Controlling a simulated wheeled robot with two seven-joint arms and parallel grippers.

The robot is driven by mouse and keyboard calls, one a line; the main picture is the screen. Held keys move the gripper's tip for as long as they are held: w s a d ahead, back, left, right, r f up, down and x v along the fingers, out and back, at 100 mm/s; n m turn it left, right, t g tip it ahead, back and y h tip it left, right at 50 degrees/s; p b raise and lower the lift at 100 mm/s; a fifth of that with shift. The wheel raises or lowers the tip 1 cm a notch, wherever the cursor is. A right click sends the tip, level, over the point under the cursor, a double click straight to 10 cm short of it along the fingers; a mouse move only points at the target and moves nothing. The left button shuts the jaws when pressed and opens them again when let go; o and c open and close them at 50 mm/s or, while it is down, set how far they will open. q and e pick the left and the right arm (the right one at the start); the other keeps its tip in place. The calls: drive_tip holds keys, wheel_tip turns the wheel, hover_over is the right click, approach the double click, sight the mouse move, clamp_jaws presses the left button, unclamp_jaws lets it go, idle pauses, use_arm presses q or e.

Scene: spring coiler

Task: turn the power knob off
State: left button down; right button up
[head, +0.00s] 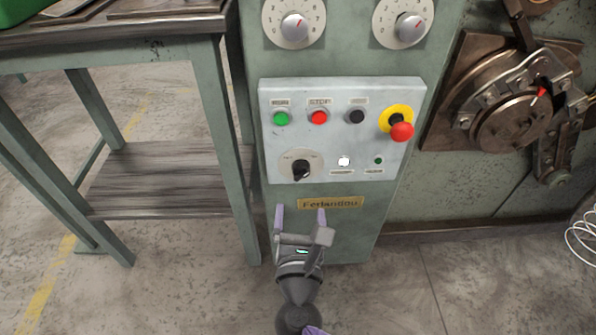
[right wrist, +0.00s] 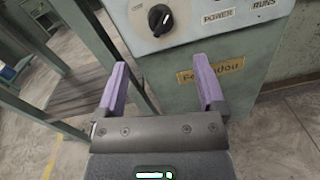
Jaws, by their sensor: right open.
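The power knob (head: 301,169) is a black rotary knob on a pale round plate, at the lower left of the light grey control panel (head: 330,184). It also shows at the top of the right wrist view (right wrist: 160,19), above and ahead of the fingers. My right gripper (head: 300,210) is below the knob, in front of the green cabinet, apart from it. Its two purple fingers are spread with nothing between them, and they show in the right wrist view too (right wrist: 161,88). My left gripper is in neither view.
Above the knob are a green button (head: 281,118), a red button (head: 319,117), a black button (head: 356,116) and a red emergency stop (head: 401,131). A table (head: 110,38) stands left of the cabinet. Coiler machinery (head: 510,125) is at right. The floor in front is clear.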

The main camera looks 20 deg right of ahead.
sight(301, 178)
drive_tip(key=x, duration=0.3)
drive_tip(key=b+x, duration=0.1)
drive_tip(key=x, duration=0.2)
drive_tip(key=b+x, duration=0.1)
drive_tip(key=x, duration=0.2)
drive_tip(key=shift+a+f, duration=0.1)
drive_tip(key=shift+f, duration=0.25)
drive_tip(key=shift+w+d+r, duration=0.1)
drive_tip(key=shift+w+d, duration=0.1)
drive_tip(key=shift+w, duration=0.15)
drive_tip(key=shift+c, duration=1.8)
drive_tip(key=c, duration=0.7)
clamp_jaws()
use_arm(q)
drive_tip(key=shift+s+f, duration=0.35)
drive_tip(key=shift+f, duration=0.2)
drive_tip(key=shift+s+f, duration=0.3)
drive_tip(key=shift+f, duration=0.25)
